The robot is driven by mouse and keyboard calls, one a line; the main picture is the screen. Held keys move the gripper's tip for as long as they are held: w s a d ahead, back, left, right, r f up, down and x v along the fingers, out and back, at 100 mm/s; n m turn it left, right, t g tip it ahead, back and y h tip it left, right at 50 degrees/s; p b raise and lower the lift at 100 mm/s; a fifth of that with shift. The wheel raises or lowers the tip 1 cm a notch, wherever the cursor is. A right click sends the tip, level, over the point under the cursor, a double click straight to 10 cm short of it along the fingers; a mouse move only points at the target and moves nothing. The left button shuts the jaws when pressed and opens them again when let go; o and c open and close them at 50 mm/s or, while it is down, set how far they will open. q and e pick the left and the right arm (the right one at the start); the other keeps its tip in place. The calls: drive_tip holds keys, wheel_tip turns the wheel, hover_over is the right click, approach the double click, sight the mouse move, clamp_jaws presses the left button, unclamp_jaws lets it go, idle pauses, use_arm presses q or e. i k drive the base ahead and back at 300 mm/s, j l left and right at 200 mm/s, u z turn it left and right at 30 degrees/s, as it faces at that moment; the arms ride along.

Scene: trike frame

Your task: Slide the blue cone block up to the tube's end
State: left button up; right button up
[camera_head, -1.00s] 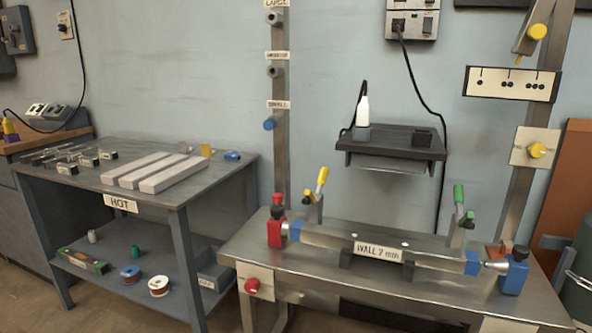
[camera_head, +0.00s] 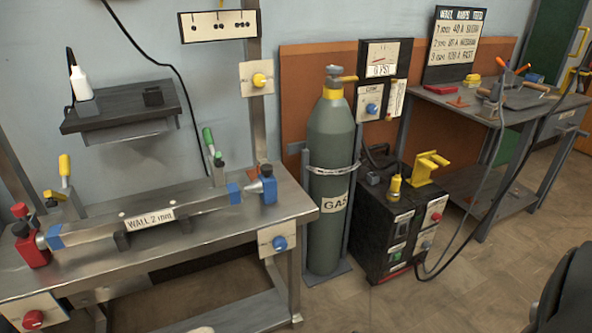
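The blue cone block (camera_head: 269,190) stands near the right end of the steel bench, its grey cone facing left toward the tube. The tube (camera_head: 192,205) lies across supports on the bench, with a blue band near each end and a "WALL 2 mm" label at its middle. The cone's tip is close to the tube's right end; I cannot tell whether they touch. A red block (camera_head: 31,250) with a cone stands at the tube's left end. Neither of my grippers is in view.
Yellow-handled (camera_head: 65,168) and green-handled (camera_head: 209,138) clamps stand behind the tube. A gas cylinder (camera_head: 331,150) and a black machine (camera_head: 393,235) are right of the bench. A blue knob (camera_head: 280,243) is on the bench front. A dark shape at bottom right is unclear.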

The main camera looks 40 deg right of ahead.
sight(265, 185)
drive_tip(key=l+z, duration=0.1)
drive_tip(key=z, duration=0.7)
